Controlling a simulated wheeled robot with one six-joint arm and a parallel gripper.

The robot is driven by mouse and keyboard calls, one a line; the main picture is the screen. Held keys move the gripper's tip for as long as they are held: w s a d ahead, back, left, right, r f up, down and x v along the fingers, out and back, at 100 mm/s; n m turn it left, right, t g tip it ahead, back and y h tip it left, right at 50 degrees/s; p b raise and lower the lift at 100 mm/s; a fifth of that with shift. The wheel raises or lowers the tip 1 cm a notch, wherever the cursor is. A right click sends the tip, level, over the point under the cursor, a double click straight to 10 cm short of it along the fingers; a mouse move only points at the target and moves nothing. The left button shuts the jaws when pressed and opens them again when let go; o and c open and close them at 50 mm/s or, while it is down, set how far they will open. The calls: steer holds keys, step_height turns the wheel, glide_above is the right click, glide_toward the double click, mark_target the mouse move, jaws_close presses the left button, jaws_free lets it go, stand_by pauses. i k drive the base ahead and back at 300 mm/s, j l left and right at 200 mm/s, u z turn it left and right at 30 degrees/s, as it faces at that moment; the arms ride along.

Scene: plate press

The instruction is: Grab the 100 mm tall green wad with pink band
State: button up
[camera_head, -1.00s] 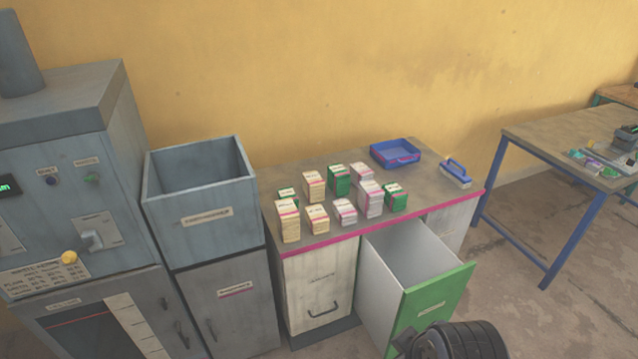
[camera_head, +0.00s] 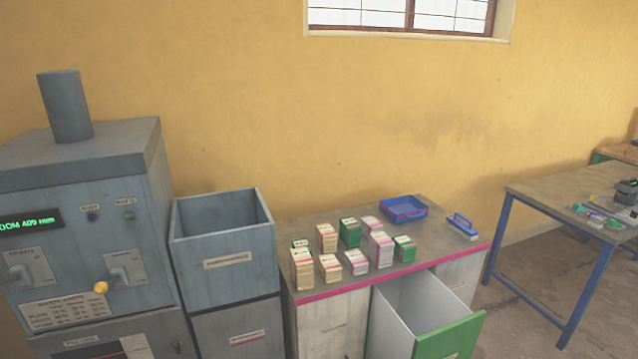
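Several banded wads stand in a cluster on the counter. Three are green: a tall one (camera_head: 349,234) at the back middle, a lower one (camera_head: 404,250) at the right end, and one (camera_head: 299,243) at the back left, mostly hidden behind a cream wad (camera_head: 302,270). All have pale tops. The tall green wad looks the tallest of the three, but its band colour is too small to tell surely. Other wads are cream or pale pink, including a tall pink one (camera_head: 381,250) in front. My gripper is not in view.
The counter (camera_head: 350,282) has a pink front edge and an open green-fronted drawer (camera_head: 450,338) jutting out below. A blue tray (camera_head: 404,209) and blue-handled brush (camera_head: 463,226) lie behind right. A grey open bin (camera_head: 224,275) and a press (camera_head: 80,240) stand left.

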mark_target(350, 230)
steer(key=i+j+z, duration=0.4)
steer(key=i+j, duration=0.2)
steer(key=i, duration=0.25)
steer(key=i+j+z, duration=0.4)
steer(key=i+j, duration=0.35)
steer(key=j, duration=0.1)
